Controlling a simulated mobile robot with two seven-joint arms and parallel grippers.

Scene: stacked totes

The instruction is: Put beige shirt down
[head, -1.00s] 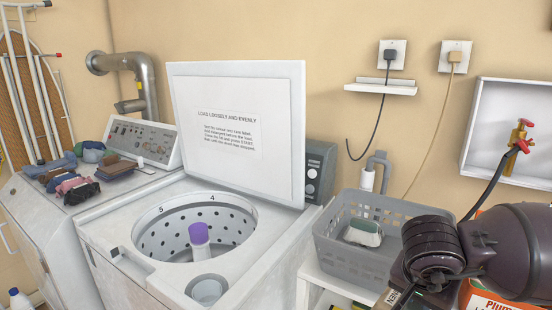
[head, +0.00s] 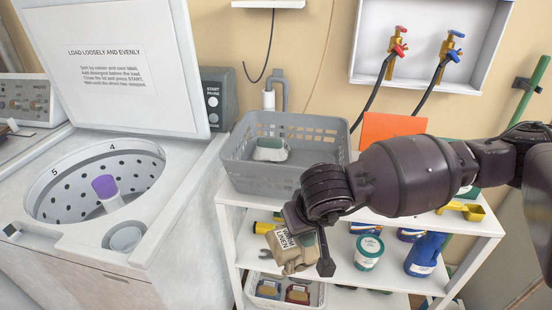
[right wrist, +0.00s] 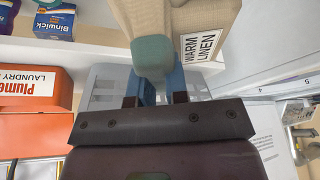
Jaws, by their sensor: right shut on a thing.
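My left gripper is not in view.
An open top-load washer (head: 100,240) stands at left. A grey basket (head: 240,174) with a white and green item sits on the shelf unit (head: 480,222). Lower shelves hold a tub (head: 368,250), a blue bottle (head: 425,255) and a bin (head: 255,299). An orange box (head: 392,128) stands behind my arm.

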